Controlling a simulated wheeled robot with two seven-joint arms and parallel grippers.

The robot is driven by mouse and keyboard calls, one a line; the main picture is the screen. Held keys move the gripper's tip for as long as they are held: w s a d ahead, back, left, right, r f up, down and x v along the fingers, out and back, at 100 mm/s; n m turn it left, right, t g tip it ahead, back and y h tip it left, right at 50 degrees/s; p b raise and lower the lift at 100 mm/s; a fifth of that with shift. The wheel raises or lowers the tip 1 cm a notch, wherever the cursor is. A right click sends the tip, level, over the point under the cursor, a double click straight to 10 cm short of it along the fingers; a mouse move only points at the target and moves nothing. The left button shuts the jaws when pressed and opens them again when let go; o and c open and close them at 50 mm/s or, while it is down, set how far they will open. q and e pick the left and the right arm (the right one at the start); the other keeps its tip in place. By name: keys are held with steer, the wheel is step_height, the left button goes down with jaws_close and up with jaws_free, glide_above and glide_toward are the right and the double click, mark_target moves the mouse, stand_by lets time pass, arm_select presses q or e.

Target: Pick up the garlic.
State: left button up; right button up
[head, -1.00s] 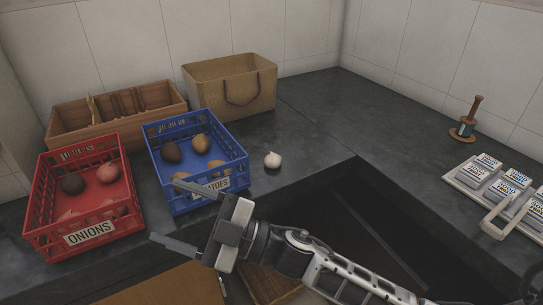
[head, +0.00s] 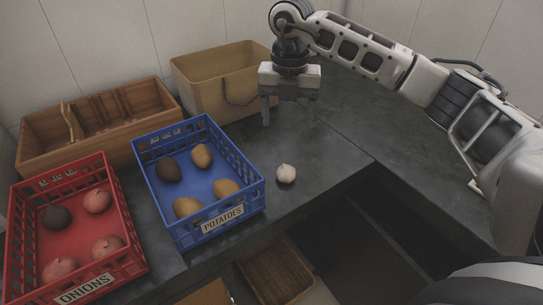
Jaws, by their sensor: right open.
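The garlic (head: 286,173) is a small whitish bulb on the dark counter, just right of the blue potato crate. My right gripper (head: 288,116) hangs above the counter, pointing down, beyond the garlic as seen in the head view and apart from it. Its jaws are open with nothing between them. My left gripper is not in view.
The blue crate (head: 256,189) holds several potatoes. The red onion crate (head: 138,262) stands to its left. A wooden divided box (head: 40,150) and a tan bag (head: 205,90) stand behind. A dark opening (head: 350,225) lies in front of the counter edge, with a wooden box (head: 270,275) below.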

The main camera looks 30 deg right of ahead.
glide_above(286, 168)
step_height(286, 168, down, 10)
steer(key=shift+s+a+r+p, duration=0.1)
steer(key=shift+p, duration=0.35)
steer(key=shift+f, duration=0.5)
step_height(286, 168, down, 4)
steer(key=shift+r+p, duration=0.15)
steer(key=shift+p, duration=0.3)
steer(key=shift+f, duration=0.55)
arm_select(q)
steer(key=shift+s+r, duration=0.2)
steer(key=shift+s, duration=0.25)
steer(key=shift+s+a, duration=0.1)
arm_select(e)
steer(key=c, duration=1.1)
